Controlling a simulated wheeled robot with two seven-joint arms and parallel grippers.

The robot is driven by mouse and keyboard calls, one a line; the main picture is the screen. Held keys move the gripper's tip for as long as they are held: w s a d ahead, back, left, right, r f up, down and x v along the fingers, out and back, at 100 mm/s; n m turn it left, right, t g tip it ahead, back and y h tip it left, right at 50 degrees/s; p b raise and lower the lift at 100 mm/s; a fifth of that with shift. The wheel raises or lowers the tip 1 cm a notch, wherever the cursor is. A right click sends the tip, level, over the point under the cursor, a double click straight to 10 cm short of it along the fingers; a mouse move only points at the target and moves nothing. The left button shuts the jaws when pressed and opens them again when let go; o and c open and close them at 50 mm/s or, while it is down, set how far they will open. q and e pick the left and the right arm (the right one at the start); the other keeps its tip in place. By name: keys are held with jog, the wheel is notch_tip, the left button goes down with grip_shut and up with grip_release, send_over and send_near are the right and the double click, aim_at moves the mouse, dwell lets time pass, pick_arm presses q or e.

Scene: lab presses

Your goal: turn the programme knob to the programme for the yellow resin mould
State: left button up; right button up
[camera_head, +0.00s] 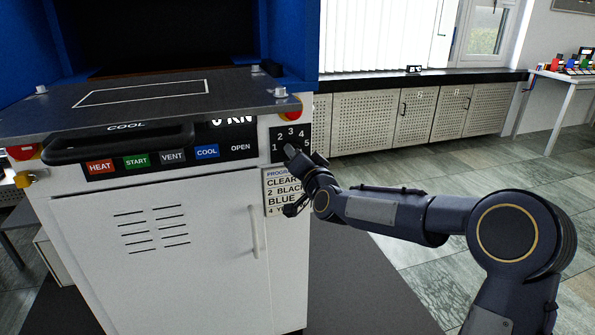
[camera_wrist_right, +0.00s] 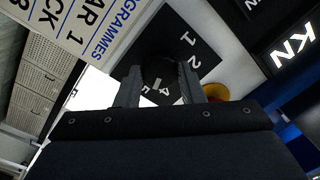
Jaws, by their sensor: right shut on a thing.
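The programme dial (camera_head: 304,133) is a black plate with white numbers 1 to 5, on the right of the press front. My right gripper (camera_head: 291,151) is at its lower part and hides the knob in the head view. In the right wrist view the dark round knob (camera_wrist_right: 158,70) sits between the two fingers of the right gripper (camera_wrist_right: 159,78), which are shut on it. A small pale mark shows by the knob; I cannot tell which number it points at. The programme card (camera_head: 279,184) below shows "4 YE", partly hidden by my arm. My left gripper is not in view.
The press (camera_head: 160,240) has a row of coloured buttons (camera_head: 165,157), a plate with a marked rectangle (camera_head: 140,95) on top, and a vertical door handle (camera_head: 254,232). Red buttons stand at its corners. Open tiled floor lies to the right.

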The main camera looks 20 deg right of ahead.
jog(key=shift+m+h+b, duration=0.3)
jog(key=shift+m+b, duration=3.65)
jog(key=shift+m, duration=0.95)
jog(key=o, duration=1)
jog(key=shift+s, duration=0.1)
jog(key=s, duration=0.7)
jog(key=shift+s+d+f+b, duration=0.15)
jog(key=shift+s+f+b, duration=0.15)
jog(key=shift+b, duration=0.1)
